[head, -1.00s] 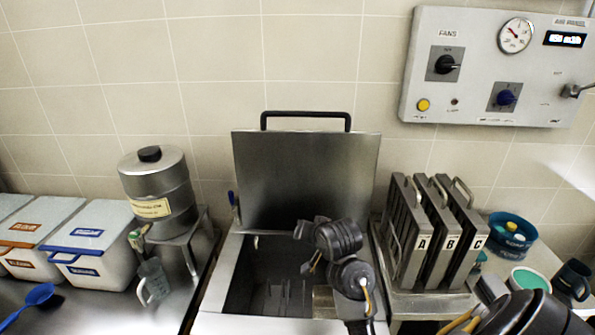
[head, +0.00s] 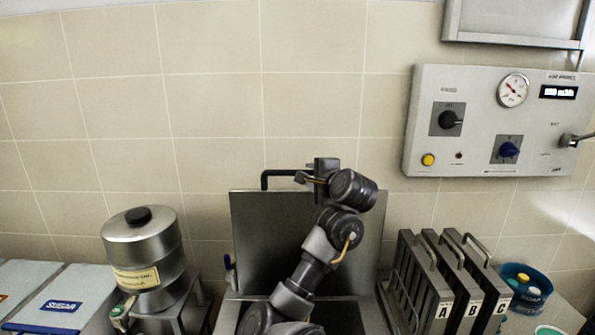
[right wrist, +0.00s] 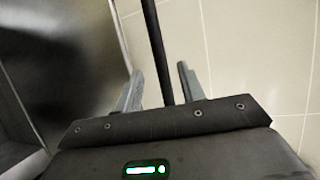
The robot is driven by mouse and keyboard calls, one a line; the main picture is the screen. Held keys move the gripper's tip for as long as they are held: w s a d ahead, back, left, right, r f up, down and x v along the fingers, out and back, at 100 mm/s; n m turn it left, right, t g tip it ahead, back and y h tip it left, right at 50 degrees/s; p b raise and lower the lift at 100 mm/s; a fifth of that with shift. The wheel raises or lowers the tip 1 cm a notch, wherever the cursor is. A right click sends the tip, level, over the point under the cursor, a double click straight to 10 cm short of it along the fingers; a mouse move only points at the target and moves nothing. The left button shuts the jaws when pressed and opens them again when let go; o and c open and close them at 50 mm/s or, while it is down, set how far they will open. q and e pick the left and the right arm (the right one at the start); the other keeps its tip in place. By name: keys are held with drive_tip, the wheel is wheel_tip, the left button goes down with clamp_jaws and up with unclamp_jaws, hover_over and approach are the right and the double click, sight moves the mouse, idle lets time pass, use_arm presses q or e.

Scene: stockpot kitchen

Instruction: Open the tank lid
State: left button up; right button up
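The steel tank lid (head: 262,236) stands upright at the back of the tank, leaning near the tiled wall. Its black bar handle (head: 266,180) runs along the lid's top edge, partly hidden by my right gripper. My right gripper (head: 304,178) is at the handle's right part. In the right wrist view the two grey fingers (right wrist: 160,78) are apart, with the black handle bar (right wrist: 155,40) between them and gaps on both sides. The tank's inside is hidden below my arm and the picture's edge. My left gripper is not in view.
Filter frames marked A, B and C (head: 443,285) stand right of the tank. A steel canister (head: 143,245) on a stand and lidded boxes (head: 60,300) are at the left. A control panel (head: 478,150) hangs on the wall at the right. The wall above the lid is clear.

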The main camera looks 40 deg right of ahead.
drive_tip(key=p+x, duration=0.4)
drive_tip(key=x, duration=0.5)
drive_tip(key=shift+w+a+f, duration=0.1)
drive_tip(key=shift+w, duration=0.05)
drive_tip(key=shift+c, duration=0.2)
clamp_jaws()
